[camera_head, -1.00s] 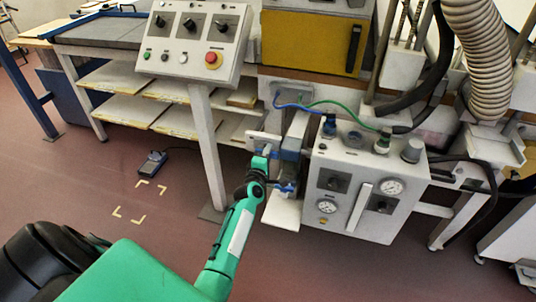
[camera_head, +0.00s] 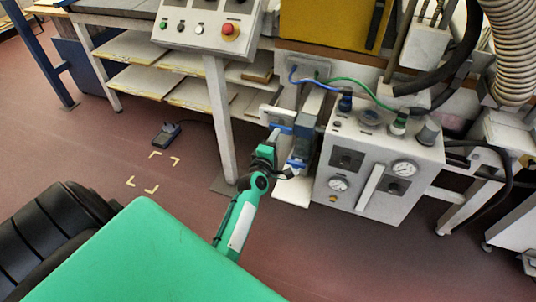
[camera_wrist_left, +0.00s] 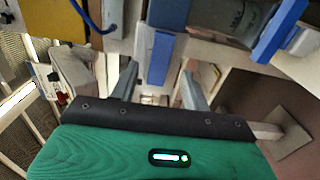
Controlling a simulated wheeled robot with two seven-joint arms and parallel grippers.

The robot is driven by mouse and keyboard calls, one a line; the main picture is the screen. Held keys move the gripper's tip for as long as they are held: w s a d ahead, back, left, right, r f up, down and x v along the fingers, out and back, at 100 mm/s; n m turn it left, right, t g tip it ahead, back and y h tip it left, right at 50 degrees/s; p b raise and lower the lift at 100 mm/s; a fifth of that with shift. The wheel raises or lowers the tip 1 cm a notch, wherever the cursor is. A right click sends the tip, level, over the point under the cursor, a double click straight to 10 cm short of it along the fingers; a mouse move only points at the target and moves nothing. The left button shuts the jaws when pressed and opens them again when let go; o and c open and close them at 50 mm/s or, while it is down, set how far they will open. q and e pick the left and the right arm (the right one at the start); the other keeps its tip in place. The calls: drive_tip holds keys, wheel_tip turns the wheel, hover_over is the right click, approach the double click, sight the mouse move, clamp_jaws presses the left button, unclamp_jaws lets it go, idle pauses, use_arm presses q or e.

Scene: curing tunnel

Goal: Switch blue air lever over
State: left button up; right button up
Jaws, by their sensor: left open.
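A blue lever handle (camera_head: 281,128) shows at the air fittings left of the grey gauge box (camera_head: 372,165). A second blue part (camera_head: 297,163) sits lower and to the right. My left gripper (camera_head: 272,138) is close to the upper blue handle. In the left wrist view, the left gripper (camera_wrist_left: 159,80) is open, and a blue bar (camera_wrist_left: 159,57) lies in the gap ahead between its fingers. Contact cannot be made out. Another blue bar (camera_wrist_left: 280,30) on a pale mount is at the upper right. My right gripper is not in view.
A control panel (camera_head: 208,22) with a red button stands on a post (camera_head: 220,125) just left of the gripper. A yellow cabinet (camera_head: 325,20), hoses and a corrugated duct (camera_head: 508,50) are at the upper right. A pedal (camera_head: 166,134) lies on the open floor.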

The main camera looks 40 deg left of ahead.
use_arm(q)
drive_tip(key=v, duration=0.7)
drive_tip(key=shift+s, duration=0.25)
